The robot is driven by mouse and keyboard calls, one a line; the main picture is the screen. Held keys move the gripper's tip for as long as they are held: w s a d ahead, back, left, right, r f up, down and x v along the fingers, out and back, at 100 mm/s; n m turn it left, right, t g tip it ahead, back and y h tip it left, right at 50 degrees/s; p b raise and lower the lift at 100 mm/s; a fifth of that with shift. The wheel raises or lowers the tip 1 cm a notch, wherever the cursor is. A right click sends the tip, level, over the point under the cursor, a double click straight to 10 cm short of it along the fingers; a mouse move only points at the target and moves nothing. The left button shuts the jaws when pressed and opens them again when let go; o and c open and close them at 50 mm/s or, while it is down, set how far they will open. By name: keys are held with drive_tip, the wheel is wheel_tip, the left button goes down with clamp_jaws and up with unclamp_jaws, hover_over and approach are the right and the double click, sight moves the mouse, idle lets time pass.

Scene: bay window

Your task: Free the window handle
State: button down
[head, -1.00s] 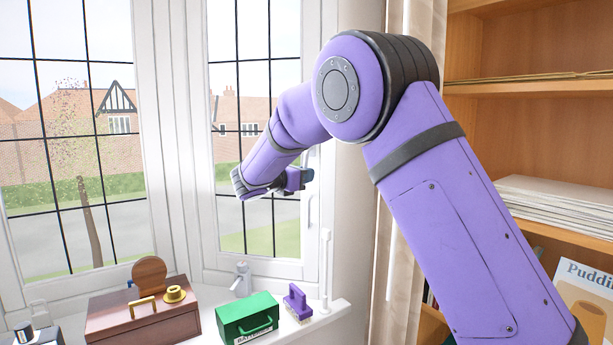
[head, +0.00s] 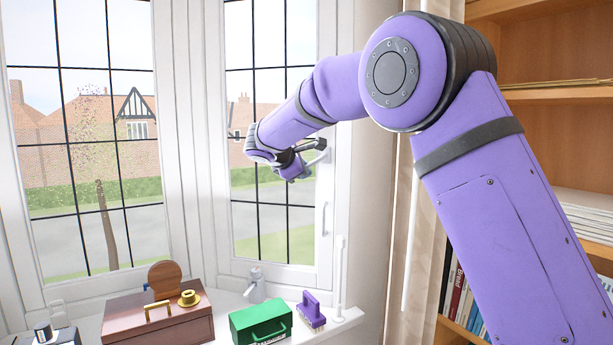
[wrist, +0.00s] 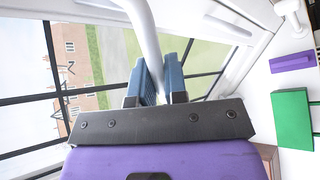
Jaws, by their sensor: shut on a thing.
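My gripper (head: 312,158) is up in front of the right window, beside its right frame. In the wrist view its two blue fingers (wrist: 161,82) are shut on a white curved bar (wrist: 146,35). The bar runs up out of the top of that view. In the head view a pale curved piece shows at the gripper, partly hidden by it. I cannot tell whether this bar is the window handle. A slim white upright handle (head: 324,219) is on the right window's frame, below my gripper and apart from it.
On the sill stand a brown box (head: 160,325) with a brass handle, a green box (head: 247,326), a purple-handled brush (head: 310,308), a grey-white tap-like piece (head: 255,285) and a thin white post (head: 339,275). A bookshelf (head: 550,130) is on the right.

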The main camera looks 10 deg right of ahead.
drive_tip(key=shift+w+a+r+m+t+y, duration=0.1)
drive_tip(key=shift+a+r+m+t+y, duration=0.2)
drive_tip(key=shift+r+m+y, duration=0.5)
drive_tip(key=shift+w+a+r+m+t+y, duration=0.15)
drive_tip(key=shift+r+m+t+y, duration=0.25)
drive_tip(key=shift+r+m+y, duration=0.7)
drive_tip(key=shift+f, duration=0.2)
drive_tip(key=c, duration=1.2)
unclamp_jaws()
drive_tip(key=v, duration=1.1)
